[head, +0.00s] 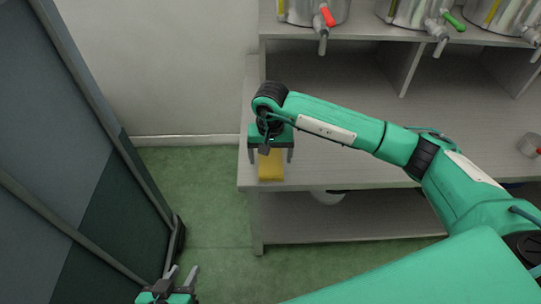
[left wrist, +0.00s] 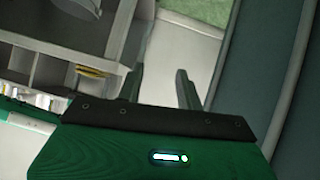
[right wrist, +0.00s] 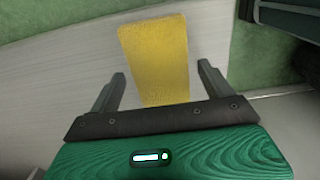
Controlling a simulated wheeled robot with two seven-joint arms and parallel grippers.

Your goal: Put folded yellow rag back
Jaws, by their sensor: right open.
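The folded yellow rag (head: 271,168) lies at the left front corner of the pale wooden shelf top (head: 340,172). In the right wrist view the rag (right wrist: 158,50) shows as a yellow rectangle, lined up with the gap between the fingers. My right gripper (head: 270,158) is open over the rag, one finger to either side; its fingers (right wrist: 161,69) hold nothing. Whether they touch the rag, I cannot tell. My left gripper (head: 184,269) is open and empty at the bottom of the head view, well away from the shelf.
Metal tanks with coloured taps (head: 325,16) stand on the upper shelf. A small metal cup (head: 530,145) is at the right. A pale round object (head: 327,197) sits partly hidden on the lower shelf (head: 340,225). A grey-green panel (head: 70,150) stands left; green floor (head: 195,180) is clear.

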